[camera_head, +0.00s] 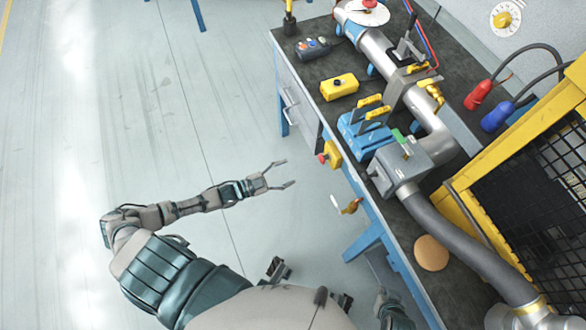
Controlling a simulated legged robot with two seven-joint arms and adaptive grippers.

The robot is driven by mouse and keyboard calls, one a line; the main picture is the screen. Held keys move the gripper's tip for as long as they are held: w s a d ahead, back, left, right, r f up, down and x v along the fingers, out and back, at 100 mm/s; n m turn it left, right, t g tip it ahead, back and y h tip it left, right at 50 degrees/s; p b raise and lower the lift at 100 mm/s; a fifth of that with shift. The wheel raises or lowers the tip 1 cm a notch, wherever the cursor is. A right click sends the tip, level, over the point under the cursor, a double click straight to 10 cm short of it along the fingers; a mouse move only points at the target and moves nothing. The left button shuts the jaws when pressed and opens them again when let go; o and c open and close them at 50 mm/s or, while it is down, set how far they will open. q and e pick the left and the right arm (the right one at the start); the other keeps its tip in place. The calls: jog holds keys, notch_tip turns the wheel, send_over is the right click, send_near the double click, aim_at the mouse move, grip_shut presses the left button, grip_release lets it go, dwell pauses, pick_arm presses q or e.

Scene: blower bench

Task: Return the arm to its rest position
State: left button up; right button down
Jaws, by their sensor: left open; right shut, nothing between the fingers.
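My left arm (190,206) comes in from the left, bent at the elbow, with its forearm reaching right over the open floor. My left gripper (287,174) is open and empty, its two fingers spread. It is apart from the bench, left of its front edge. My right gripper (381,297) shows only in small part at the bottom, low beside the bench's front side. It looks shut and empty, and most of my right arm is out of the picture.
The bench (300,75) runs diagonally along the right, carrying a blower pipe (375,45), blue box (366,135) and yellow box (339,87). A yellow-and-red switch (330,155) and a brass-coloured part (351,206) are at its front side. The floor (110,110) left is clear.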

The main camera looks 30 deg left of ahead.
dwell(0.5)
pick_arm(q)
jog(key=s+d+f+n+g+y+p, duration=0.1)
jog(key=s+f+n+g+y+p, duration=0.2)
jog(key=f, duration=0.5)
jog(key=s+f+n+g+y+p, duration=0.25)
jog(key=s+f+y, duration=0.2)
jog(key=f, duration=0.25)
jog(key=s+d+f+n+g+y+p, duration=0.1)
jog(key=s+f+n+g+p, duration=0.1)
jog(key=s, duration=0.8)
jog(key=s+d+f+n+g+y+p, duration=0.1)
jog(key=s+f+g, duration=0.4)
jog(key=s, duration=0.5)
notch_tip(320, 180, down, 2)
jog(key=shift+s+d+f+n+y+p, duration=0.15)
jog(key=shift+s+n+y+p, duration=0.15)
jog(key=shift+n+y, duration=0.35)
pick_arm(e)
jog(key=s+d+f+g, duration=0.1)
jog(key=s+f, duration=0.3)
jog(key=f, duration=0.6)
jog(key=s+d+f+g, duration=0.1)
jog(key=s+f, duration=0.3)
jog(key=f, duration=0.6)
jog(key=shift+s+f+g+h, duration=0.25)
jog(key=shift+s+g+h, duration=0.15)
jog(key=shift+g, duration=0.4)
pick_arm(q)
jog(key=shift+w, duration=0.1)
